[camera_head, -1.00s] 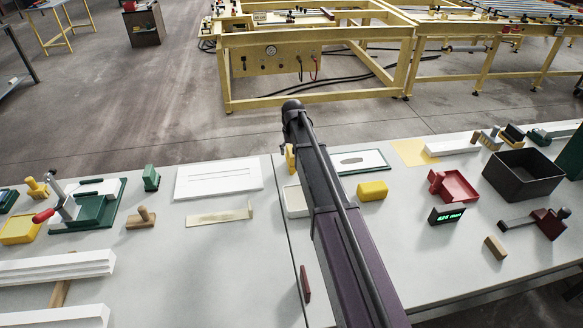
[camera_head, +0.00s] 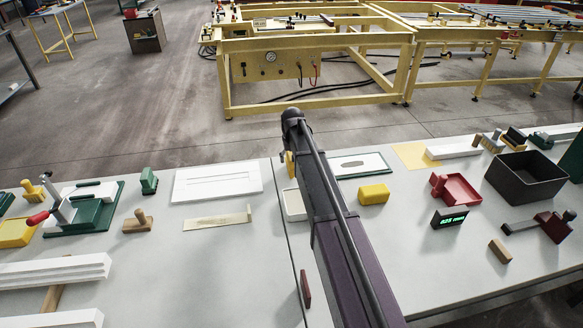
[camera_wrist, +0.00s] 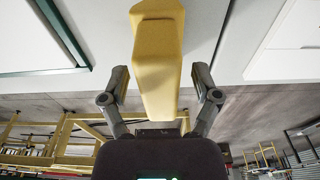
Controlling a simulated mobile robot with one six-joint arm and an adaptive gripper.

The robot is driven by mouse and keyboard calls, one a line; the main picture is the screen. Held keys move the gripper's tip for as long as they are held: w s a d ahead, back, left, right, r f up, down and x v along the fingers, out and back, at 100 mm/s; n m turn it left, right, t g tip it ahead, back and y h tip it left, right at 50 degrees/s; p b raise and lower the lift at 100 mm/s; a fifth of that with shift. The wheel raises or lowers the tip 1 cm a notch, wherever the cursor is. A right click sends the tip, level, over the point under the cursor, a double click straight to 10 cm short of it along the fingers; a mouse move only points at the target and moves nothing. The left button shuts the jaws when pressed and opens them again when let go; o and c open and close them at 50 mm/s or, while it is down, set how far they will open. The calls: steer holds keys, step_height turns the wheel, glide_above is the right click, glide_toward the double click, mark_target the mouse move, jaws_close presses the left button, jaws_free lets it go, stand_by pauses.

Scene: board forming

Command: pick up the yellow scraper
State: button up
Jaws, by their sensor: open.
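My gripper (camera_wrist: 160,90) is open, with one finger on each side of the narrow part and a visible gap on both sides. In the head view only a small yellow piece (camera_head: 289,163), which looks like part of the scraper, shows at the left edge of my arm. My arm hides the rest of it and my gripper there.
A white tray (camera_head: 293,204) and a yellow block (camera_head: 373,194) lie on either side of my arm. A white panel (camera_head: 217,182) lies to the left. A red tray (camera_head: 460,188) and a black bin (camera_head: 526,178) stand to the right.

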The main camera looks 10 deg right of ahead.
jaws_close()
steer(key=shift+r, duration=0.1)
step_height(320, 180, up, 10)
steer(key=p, duration=1)
stand_by(0.7)
steer(key=c, duration=0.7)
jaws_free()
steer(key=shift+c, duration=0.2)
steer(key=c, duration=0.4)
steer(key=shift+o, duration=0.2)
steer(key=shift+s, duration=0.1)
